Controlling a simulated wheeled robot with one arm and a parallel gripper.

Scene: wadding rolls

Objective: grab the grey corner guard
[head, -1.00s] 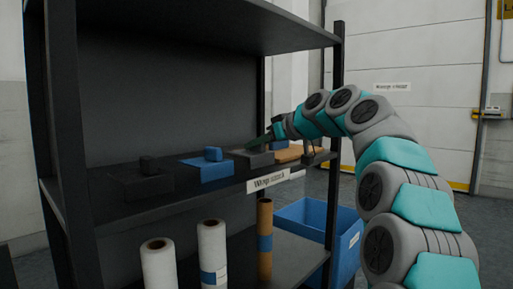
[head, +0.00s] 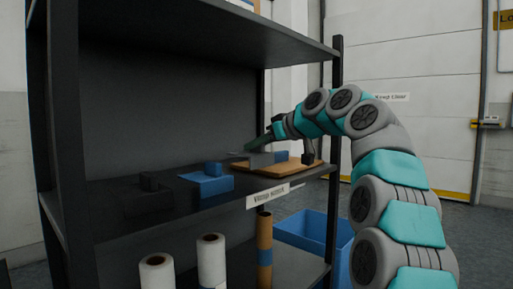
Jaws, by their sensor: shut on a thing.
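The grey corner guard (head: 262,159) is in my gripper (head: 262,143) at the shelf's middle level in the head view. It looks raised a little above the shelf board, just left of a tan piece. My gripper is shut on it; the fingertips are dark and small, so the exact hold is hard to see. My arm reaches in from the right.
A blue guard (head: 206,184) and a black one (head: 148,195) lie on the shelf (head: 225,200) to the left. Rolls (head: 211,260) stand below; a blue bin (head: 305,232) is behind.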

